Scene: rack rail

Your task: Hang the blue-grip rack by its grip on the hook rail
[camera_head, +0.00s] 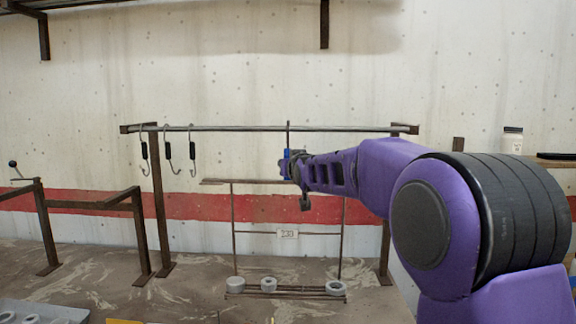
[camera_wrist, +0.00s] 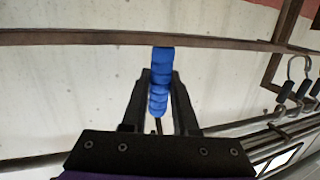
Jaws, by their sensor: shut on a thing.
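My gripper is shut on the blue grip (camera_head: 287,153), which also shows between the fingers in the wrist view (camera_wrist: 159,85). A thin dark stem rises from the grip to just above the hook rail (camera_head: 225,128) in the picture. I cannot tell whether its top is over the rail or in front of it. My fingers hide part of the grip.
Several black-handled hooks (camera_head: 168,150) hang at the rail's left end. Brown posts (camera_head: 159,210) hold the rail. A lower brown stand (camera_head: 90,204) is at the left. A white jar (camera_head: 512,140) stands on a shelf at the right. The rail's middle looks clear of hooks.

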